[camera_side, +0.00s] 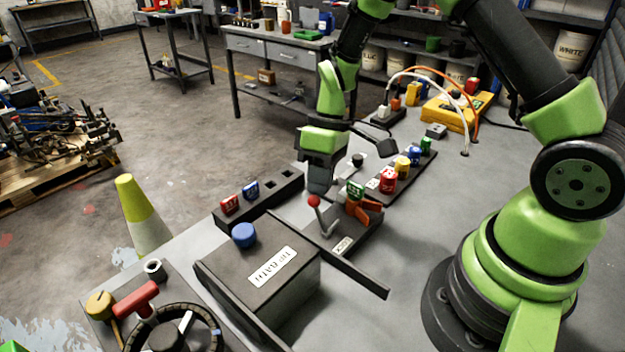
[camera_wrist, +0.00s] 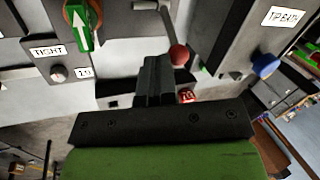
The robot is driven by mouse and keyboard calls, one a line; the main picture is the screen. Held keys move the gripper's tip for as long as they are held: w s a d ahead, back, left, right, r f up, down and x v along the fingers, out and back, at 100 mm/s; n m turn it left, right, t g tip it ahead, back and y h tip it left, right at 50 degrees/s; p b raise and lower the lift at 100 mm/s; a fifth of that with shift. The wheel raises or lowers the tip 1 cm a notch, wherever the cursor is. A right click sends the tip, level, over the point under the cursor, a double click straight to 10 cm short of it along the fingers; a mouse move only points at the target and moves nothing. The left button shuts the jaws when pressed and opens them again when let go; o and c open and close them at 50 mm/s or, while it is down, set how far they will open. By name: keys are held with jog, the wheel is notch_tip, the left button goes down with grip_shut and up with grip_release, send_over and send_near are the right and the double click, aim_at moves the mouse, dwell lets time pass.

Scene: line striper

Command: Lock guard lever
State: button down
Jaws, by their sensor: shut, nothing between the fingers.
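A lever with a red ball knob (camera_side: 314,201) and a pale shaft stands on a small dark-based panel (camera_side: 345,245) between the labelled box and the rows of coloured blocks. An orange handle (camera_side: 365,208) with a green top sits beside it on the right. In the wrist view, the red ball (camera_wrist: 179,54) shows just right of my fingertips, and the green piece with a white arrow (camera_wrist: 80,28) is at upper left. My gripper (camera_side: 319,188) points down just behind the red knob. Its fingers (camera_wrist: 155,68) are shut and empty. Whether they touch the lever is unclear.
A grey box labelled TIP BATH (camera_side: 262,280) with a blue knob (camera_side: 244,235) stands in front. A black block rack (camera_side: 260,198) lies left, and another row of coloured blocks (camera_side: 405,165) lies right. A handwheel (camera_side: 172,335) and red T-handle (camera_side: 136,299) are at lower left.

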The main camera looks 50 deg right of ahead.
jog(key=shift+s+r+t, duration=0.2)
jog(key=shift+s+t, duration=0.2)
jog(key=shift+s, duration=0.15)
jog(key=shift+s+r, duration=0.1)
jog(key=shift+s, duration=0.25)
jog(key=shift+s+r, duration=0.1)
jog(key=shift+s, duration=1.95)
jog(key=shift+r, duration=0.7)
